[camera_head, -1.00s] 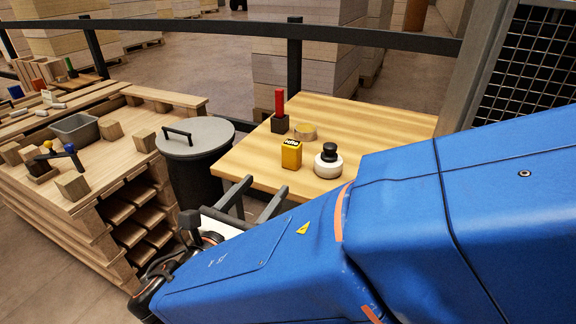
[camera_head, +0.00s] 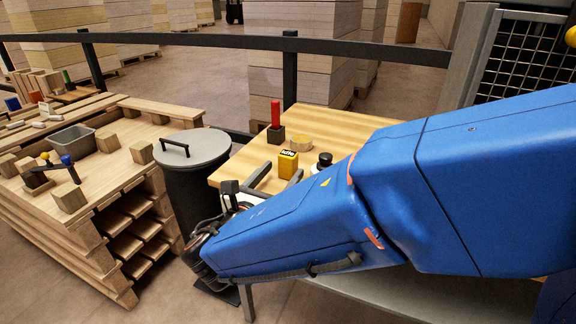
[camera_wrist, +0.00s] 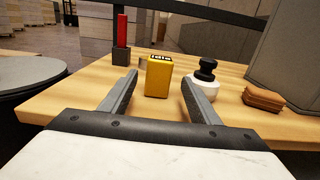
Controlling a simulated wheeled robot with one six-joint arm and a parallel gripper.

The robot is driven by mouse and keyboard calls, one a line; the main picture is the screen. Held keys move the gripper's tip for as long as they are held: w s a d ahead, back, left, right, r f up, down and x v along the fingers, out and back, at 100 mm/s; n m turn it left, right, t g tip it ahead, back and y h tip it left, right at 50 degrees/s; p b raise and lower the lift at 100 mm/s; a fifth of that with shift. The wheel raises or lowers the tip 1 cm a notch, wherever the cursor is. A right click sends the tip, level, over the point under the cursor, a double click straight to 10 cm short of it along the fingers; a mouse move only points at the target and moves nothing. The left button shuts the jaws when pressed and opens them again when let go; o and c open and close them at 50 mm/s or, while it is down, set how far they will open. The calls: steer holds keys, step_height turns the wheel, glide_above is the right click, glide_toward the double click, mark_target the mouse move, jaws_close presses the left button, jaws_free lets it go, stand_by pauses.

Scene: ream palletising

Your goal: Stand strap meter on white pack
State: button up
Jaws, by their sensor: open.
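A small yellow box-shaped device (camera_head: 288,165) with a dark display strip at its top stands upright on the wooden table; I take it for the strap meter. In the wrist view the strap meter (camera_wrist: 158,78) shows centred between the fingers of my gripper (camera_wrist: 160,84). The fingers are apart and nothing is clamped. They point at the meter; whether the tips reach beside it I cannot tell. I cannot make out a white pack in these views.
A white round item with a black knob (camera_wrist: 204,84) stands right of the meter, near the right finger. A brown pouch (camera_wrist: 263,98) lies further right. A red post on a dark block (camera_head: 275,122) and a tan roll (camera_head: 300,142) stand behind. A lidded bin (camera_head: 192,148) is left.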

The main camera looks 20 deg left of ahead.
mark_target(285, 165)
steer(key=shift+w+d+r, duration=0.1)
steer(key=shift+w, duration=1.25)
steer(key=shift+w+r, duration=0.1)
steer(key=shift+w, duration=1.25)
steer(key=c, duration=1.3)
step_height(285, 165, up, 10)
steer(key=shift+r, duration=0.1)
